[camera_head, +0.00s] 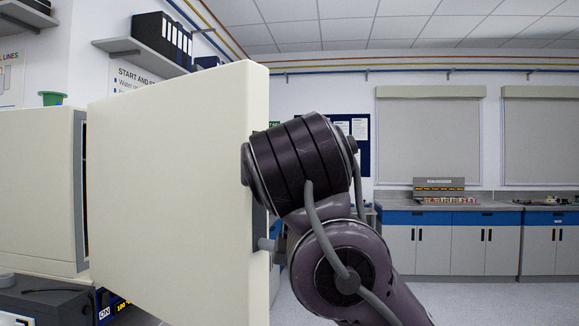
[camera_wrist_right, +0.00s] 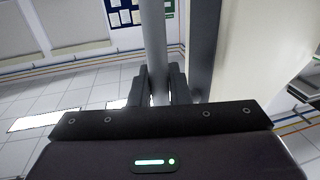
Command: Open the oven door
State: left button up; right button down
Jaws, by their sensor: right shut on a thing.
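The oven (camera_head: 40,190) is the cream box at the left of the head view. Its cream door (camera_head: 175,185) stands swung out from the body, with a dark gap along the body's edge. In the right wrist view a grey upright bar, the door handle (camera_wrist_right: 154,40), runs between the fingers of my right gripper (camera_wrist_right: 160,92), which is shut on it. The door (camera_wrist_right: 250,50) is the shaded panel to the right of the bar. In the head view my right arm hides most of the handle and the gripper. My left gripper is in neither view.
A wall shelf with black binders (camera_head: 163,38) hangs above the oven. A green container (camera_head: 52,98) stands on top of the oven. Blue and grey cabinets (camera_head: 450,240) line the far wall. Open floor (camera_head: 480,300) lies to the right of my arm.

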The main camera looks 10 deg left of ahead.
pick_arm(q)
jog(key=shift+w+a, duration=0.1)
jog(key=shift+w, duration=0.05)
pick_arm(e)
jog(key=shift+s+r, duration=0.1)
jog(key=shift+s, duration=0.1)
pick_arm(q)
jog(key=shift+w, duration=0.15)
